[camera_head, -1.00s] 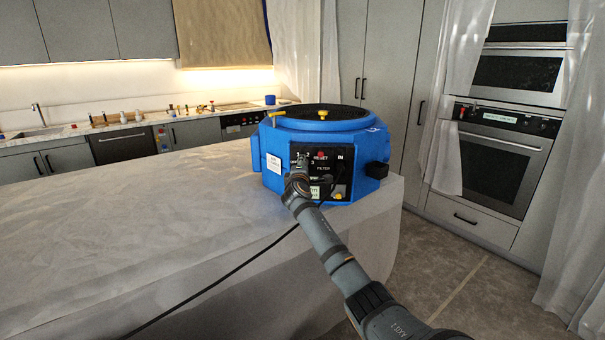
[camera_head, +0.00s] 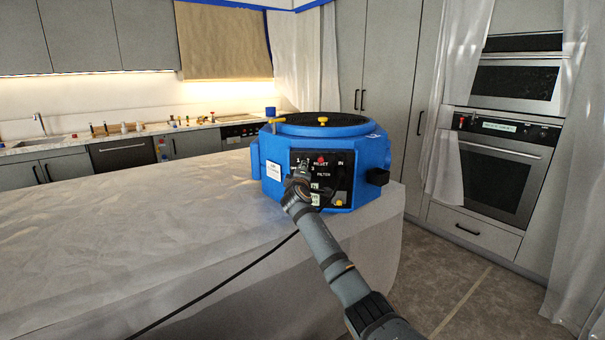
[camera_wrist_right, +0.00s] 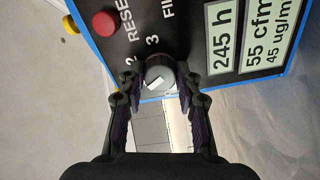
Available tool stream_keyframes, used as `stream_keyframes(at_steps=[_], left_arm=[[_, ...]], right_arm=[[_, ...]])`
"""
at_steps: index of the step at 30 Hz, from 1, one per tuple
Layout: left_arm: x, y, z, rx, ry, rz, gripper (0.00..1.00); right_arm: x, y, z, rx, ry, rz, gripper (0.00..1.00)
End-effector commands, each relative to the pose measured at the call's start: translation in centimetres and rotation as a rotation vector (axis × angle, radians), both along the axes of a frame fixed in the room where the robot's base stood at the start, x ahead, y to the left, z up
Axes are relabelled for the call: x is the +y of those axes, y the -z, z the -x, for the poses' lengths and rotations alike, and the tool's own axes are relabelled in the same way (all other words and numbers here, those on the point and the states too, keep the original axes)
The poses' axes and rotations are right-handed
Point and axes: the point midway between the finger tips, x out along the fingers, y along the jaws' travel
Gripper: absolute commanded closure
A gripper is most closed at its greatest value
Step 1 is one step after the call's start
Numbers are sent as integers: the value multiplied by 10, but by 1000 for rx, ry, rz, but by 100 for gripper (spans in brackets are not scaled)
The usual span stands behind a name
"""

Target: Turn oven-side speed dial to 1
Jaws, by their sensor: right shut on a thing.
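A blue machine (camera_head: 272,150) with a black control panel (camera_head: 345,160) stands on the covered island. My right gripper (camera_head: 300,172) is at the left part of this panel. In the right wrist view a round grey speed dial (camera_wrist_right: 160,73) sits between the fingertips of my right gripper (camera_wrist_right: 160,88), which is shut on it. The dial's white pointer mark (camera_wrist_right: 154,83) slants toward the lower left of that view. The numbers 2 and 3 show beside the dial; the number 1 is not readable there. My left gripper is out of view.
A red reset button (camera_wrist_right: 105,23) and a yellow knob (camera_wrist_right: 70,25) are near the dial in the wrist view. A black cable (camera_head: 215,289) runs across the island cover (camera_head: 120,235). A wall oven (camera_head: 497,180) stands at the right.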

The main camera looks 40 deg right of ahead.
Motion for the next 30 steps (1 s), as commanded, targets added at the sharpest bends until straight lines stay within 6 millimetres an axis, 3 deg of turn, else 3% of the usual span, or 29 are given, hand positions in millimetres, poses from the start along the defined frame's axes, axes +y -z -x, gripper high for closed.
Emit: stream_keyframes(at_steps=[3, 4, 9, 20, 30], left_arm=[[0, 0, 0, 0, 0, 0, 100], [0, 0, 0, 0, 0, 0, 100], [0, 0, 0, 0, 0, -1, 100], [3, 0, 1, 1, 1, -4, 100], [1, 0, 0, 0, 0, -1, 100]], right_arm=[[0, 0, 0, 0, 0, 0, 98], [0, 0, 0, 1, 0, 1, 65], [0, 0, 0, 1, 0, 1, 44], [4, 0, 3, 0, 0, 3, 44], [55, 0, 51, 1, -3, 5, 44]])
